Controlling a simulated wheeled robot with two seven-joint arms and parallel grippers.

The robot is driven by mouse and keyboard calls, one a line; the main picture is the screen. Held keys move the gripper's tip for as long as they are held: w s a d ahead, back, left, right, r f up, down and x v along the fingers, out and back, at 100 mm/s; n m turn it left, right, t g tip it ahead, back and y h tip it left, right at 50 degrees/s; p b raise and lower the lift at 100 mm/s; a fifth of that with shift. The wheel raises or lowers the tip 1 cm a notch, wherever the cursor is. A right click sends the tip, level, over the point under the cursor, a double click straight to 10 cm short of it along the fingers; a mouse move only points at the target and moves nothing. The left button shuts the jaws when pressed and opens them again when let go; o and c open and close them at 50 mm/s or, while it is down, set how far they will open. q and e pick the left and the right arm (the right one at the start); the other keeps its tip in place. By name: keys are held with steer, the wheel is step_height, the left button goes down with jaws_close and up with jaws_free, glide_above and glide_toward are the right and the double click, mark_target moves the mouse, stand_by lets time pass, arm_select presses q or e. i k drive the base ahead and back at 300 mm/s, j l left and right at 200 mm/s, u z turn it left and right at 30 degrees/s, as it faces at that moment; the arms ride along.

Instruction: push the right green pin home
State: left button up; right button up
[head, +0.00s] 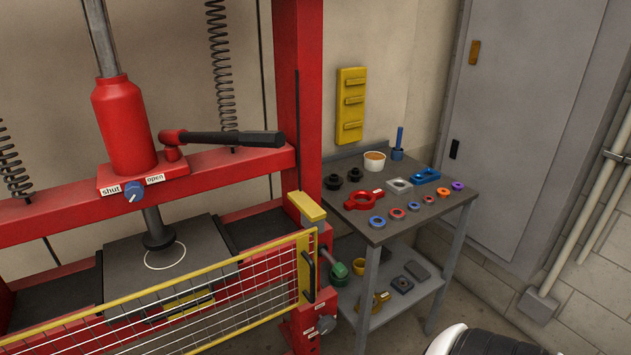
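A left green pin is not visible.
A yellow-framed mesh guard (306,262) with a black handle spans the press front. A grey side table (436,208) holding rings and tools stands close to the right of the post. A red jack (124,125) with a black-handled lever is above the guard. Floor shows at right.

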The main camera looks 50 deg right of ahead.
mark_target(341, 271)
steer(key=z, duration=1.75)
